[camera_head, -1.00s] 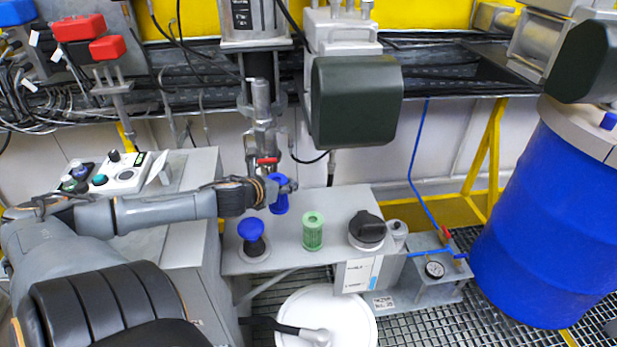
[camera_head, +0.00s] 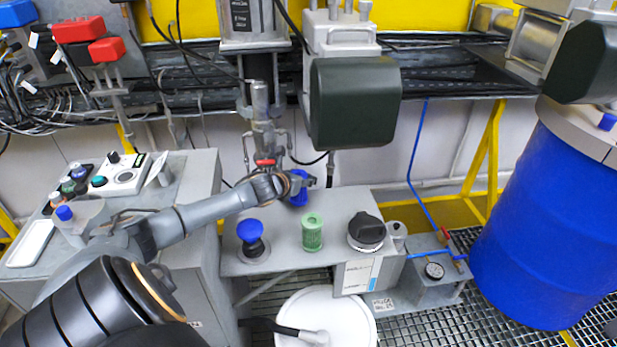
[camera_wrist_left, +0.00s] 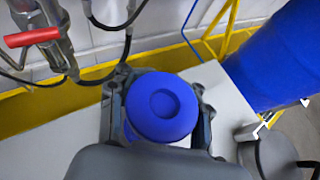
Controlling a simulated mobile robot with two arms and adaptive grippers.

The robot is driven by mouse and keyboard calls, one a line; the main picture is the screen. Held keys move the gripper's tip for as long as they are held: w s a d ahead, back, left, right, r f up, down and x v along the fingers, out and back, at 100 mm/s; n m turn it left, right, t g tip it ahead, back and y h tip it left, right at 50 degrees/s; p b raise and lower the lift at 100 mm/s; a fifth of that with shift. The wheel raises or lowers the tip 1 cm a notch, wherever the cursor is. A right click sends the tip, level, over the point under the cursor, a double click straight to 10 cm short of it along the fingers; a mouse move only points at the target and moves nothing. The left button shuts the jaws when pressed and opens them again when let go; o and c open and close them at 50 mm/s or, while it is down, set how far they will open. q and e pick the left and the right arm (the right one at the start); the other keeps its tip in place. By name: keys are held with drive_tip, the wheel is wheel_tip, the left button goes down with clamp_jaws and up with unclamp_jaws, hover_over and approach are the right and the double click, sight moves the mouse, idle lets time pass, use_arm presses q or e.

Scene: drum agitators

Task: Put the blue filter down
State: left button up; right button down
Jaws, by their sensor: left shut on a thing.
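The blue filter (camera_head: 299,188) is held by my left gripper (camera_head: 303,181) over the back of the grey table (camera_head: 345,203). In the left wrist view the filter's round blue top (camera_wrist_left: 162,106) sits between the fingers, with a shallow round dip in its middle. My left gripper is shut on it. The lower part of the filter is largely hidden in the wrist view, and I cannot tell whether it touches the table. My right gripper is not in view.
A green filter (camera_head: 312,232) stands on the table in front of the blue one. A blue-knobbed item (camera_head: 250,235) is to its left, and a black-lidded pot (camera_head: 366,231) to its right. Metal pipework with a red handle (camera_head: 265,162) hangs close behind my gripper.

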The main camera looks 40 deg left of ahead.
use_arm(q)
drive_tip(key=shift+f+x, duration=0.15)
drive_tip(key=shift+x, duration=0.75)
drive_tip(key=shift+f+x, duration=0.15)
drive_tip(key=shift+x, duration=0.7)
drive_tip(key=shift+s+d, duration=0.1)
drive_tip(key=shift+s, duration=0.1)
drive_tip(key=o, duration=1.4)
drive_tip(key=shift+o, duration=0.2)
drive_tip(key=shift+s, duration=0.15)
drive_tip(key=v, duration=1.1)
drive_tip(key=shift+s+d+r, duration=0.15)
drive_tip(key=shift+s+r, duration=0.1)
drive_tip(key=shift+s, duration=0.05)
